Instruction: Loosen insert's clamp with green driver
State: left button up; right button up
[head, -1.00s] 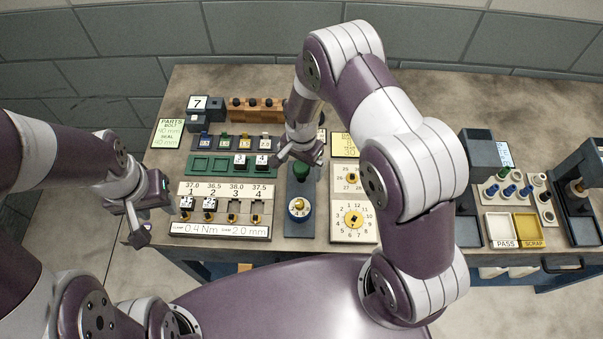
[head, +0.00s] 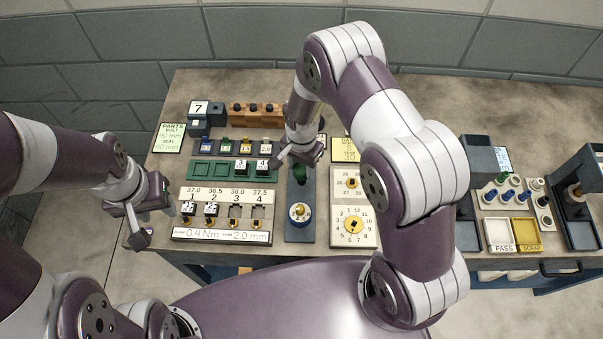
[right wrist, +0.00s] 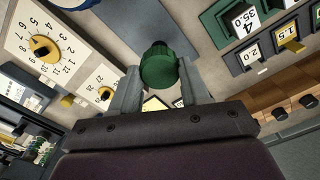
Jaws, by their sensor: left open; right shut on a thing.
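The green driver (head: 299,174) stands at the back of a dark grey plate; my right gripper (head: 300,160) is shut on its handle from above. The right wrist view shows the round green handle (right wrist: 158,68) between both fingers; its lower part is hidden. I cannot tell if it is lifted. The clamp board (head: 220,236) has slots 1 to 4, marked 37.0, 36.5, 38.0 and 37.5. White-topped inserts stand in slot 1 (head: 188,208) and slot 2 (head: 211,208). Slots 3 and 4 show no insert. My left gripper (head: 140,222) is open and empty, left of the board.
A green rack (head: 202,171) behind the board holds inserts 3 and 4. PASS (head: 500,234) and SCRAP (head: 527,232) trays are farther right.

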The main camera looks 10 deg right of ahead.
jog(key=shift+r+p, duration=0.55)
jog(key=shift+r, duration=0.45)
jog(key=shift+r, duration=0.1)
